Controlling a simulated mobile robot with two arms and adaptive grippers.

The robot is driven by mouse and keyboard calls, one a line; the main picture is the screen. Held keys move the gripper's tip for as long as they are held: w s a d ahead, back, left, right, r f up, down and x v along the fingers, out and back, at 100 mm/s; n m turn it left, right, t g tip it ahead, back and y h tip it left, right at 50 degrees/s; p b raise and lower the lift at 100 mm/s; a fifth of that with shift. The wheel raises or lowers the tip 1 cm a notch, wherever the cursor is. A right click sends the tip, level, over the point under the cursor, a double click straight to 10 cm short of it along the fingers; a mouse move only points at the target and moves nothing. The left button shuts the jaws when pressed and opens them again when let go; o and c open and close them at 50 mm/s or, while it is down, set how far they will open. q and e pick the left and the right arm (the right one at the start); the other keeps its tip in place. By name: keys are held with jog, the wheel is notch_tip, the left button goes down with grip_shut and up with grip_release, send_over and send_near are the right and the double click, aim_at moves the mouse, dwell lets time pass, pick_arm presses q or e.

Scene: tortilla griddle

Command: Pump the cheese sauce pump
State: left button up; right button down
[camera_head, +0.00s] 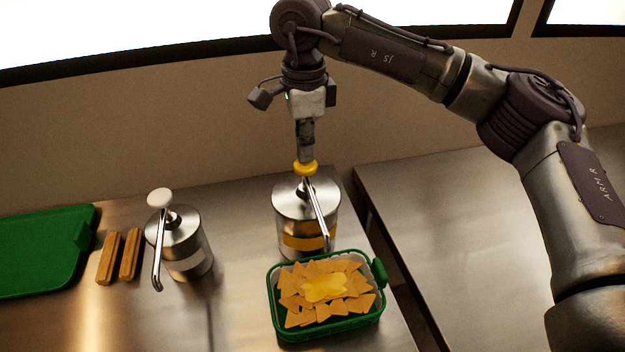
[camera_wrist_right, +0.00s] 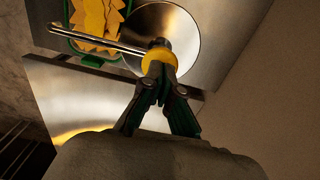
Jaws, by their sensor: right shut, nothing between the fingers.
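The cheese sauce pump is a steel canister (camera_head: 300,203) with a yellow band, a yellow knob (camera_head: 305,168) and a spout (camera_head: 319,212) slanting toward the front. My right gripper (camera_head: 305,154) points down with its shut, empty fingers at the top of the yellow knob. In the right wrist view the fingertips of my right gripper (camera_wrist_right: 160,72) overlap the yellow knob (camera_wrist_right: 159,58); contact looks likely. A green basket (camera_head: 275,301) of chips stands below the spout, with yellow sauce (camera_head: 324,288) on the chips. My left gripper is not in view.
A second steel pump (camera_head: 188,250) with a white knob stands to the left. Two wooden blocks (camera_head: 118,256) and a green tray (camera_head: 40,250) lie farther left. A gap (camera_head: 390,255) separates this counter from the bare right counter (camera_head: 480,220).

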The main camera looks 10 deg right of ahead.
dwell(0.3)
jog(key=shift+f+b, duration=1.15)
jog(key=shift+f, duration=0.2)
jog(key=shift+r+p, duration=1)
jog(key=shift+r, duration=0.5)
